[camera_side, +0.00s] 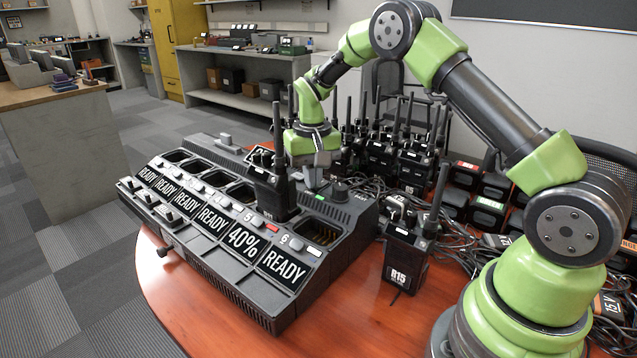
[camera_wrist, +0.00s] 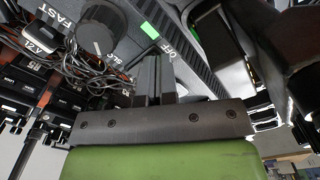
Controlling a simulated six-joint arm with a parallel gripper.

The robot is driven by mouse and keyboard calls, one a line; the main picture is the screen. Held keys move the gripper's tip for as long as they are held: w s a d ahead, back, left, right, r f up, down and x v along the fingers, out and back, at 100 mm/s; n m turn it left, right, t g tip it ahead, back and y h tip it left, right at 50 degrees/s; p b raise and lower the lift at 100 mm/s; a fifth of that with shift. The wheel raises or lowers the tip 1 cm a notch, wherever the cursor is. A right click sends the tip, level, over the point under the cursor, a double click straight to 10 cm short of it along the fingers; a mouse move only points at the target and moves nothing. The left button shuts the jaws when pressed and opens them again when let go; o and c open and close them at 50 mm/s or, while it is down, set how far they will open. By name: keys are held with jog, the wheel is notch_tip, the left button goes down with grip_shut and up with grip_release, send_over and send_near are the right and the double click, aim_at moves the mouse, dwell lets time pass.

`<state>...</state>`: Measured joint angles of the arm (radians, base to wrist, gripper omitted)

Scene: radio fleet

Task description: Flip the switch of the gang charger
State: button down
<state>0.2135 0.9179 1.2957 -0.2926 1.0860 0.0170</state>
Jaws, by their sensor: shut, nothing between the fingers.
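The gang charger (camera_side: 318,270) is a long dark unit on the wooden table, with a row of bays and READY labels, one reading 40%. A black radio (camera_side: 272,185) stands in one bay. My gripper (camera_side: 314,186) is over the charger's back right end, pointing down, fingers shut and empty. In the wrist view, the fingertips (camera_wrist: 153,62) are beside an OFF label and a green patch (camera_wrist: 150,30). A round knob (camera_wrist: 98,30) with FAST and SLO markings is to their left. I cannot make out the switch itself; my fingers may hide it.
A radio marked R15 (camera_side: 405,255) stands right of the charger. Several more radios (camera_side: 405,160) and tangled cables (camera_side: 372,195) crowd the table behind. Bare table (camera_side: 350,325) shows in front of the charger's right end.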

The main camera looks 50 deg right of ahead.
jog(key=shift+r, duration=3.45)
jog(key=shift+r, duration=0.15)
jog(key=s+a+r+n+t, duration=0.1)
jog(key=s+a+r+t, duration=0.15)
jog(key=s+r, duration=0.3)
jog(key=s+a+r+t, duration=0.1)
jog(key=s+a+r, duration=0.3)
jog(key=r, duration=0.3)
jog(key=s+a+t+y, duration=0.1)
jog(key=s+a+t, duration=0.1)
jog(key=s, duration=0.5)
jog(key=s+a+n+t+y, duration=0.1)
jog(key=s+a, duration=0.1)
jog(key=s, duration=0.6)
jog(key=shift+a+f+t, duration=0.25)
jog(key=shift+a+t, duration=0.05)
jog(key=shift+t, duration=0.05)
